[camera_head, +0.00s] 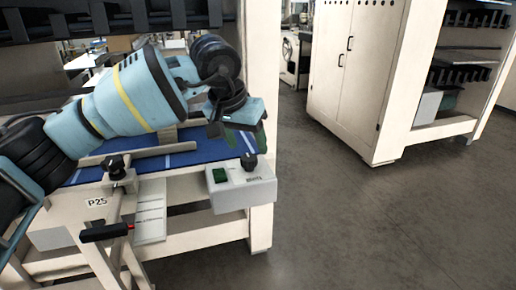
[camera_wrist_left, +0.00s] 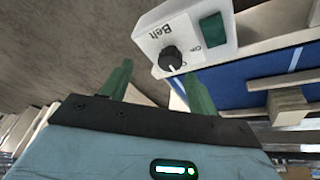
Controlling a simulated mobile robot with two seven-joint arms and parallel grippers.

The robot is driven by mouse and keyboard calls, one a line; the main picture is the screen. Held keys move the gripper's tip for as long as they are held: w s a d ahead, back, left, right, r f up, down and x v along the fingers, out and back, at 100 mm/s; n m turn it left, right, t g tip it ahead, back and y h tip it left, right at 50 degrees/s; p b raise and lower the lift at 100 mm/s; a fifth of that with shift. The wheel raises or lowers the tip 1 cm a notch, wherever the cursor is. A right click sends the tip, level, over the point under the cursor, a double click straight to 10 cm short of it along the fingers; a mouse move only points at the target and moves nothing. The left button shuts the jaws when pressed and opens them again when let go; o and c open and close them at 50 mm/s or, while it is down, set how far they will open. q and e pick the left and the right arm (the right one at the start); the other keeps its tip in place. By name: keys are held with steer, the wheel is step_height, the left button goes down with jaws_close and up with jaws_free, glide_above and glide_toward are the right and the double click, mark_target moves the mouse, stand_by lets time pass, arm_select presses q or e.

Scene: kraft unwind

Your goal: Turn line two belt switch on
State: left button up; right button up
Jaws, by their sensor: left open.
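The belt switch is a black round knob (camera_head: 249,161) with a white pointer line on a pale control box (camera_head: 258,190). In the left wrist view the knob (camera_wrist_left: 171,59) sits on the box face beside the words "Belt" and "On", with a dark green rectangle (camera_wrist_left: 212,30) near it. My left gripper (camera_head: 240,138) is just above the box in the head view. In the left wrist view its two green fingers (camera_wrist_left: 158,85) are spread and empty, with the knob beyond the gap between them. The knob's exact setting is hard to read. My right gripper is not in view.
The box is on the front right of a cream frame with a blue belt (camera_head: 196,158). Another black knob (camera_head: 116,165) on a bracket, a black handle with a red tip (camera_head: 106,232) and a "P25" label are at left. Open floor (camera_head: 380,220) lies right, before a cabinet (camera_head: 350,75).

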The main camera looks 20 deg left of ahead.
mark_target(249, 157)
arm_select(q)
steer(key=shift+y, duration=0.4)
steer(key=w+f, duration=0.2)
steer(key=f, duration=0.1)
steer(key=w+f, duration=0.1)
steer(key=shift+a+f, duration=0.2)
steer(key=shift+a, duration=0.2)
steer(key=shift+w+f, duration=0.2)
steer(key=shift+f, duration=0.4)
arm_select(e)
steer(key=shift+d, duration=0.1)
arm_select(q)
steer(key=shift+c, duration=0.4)
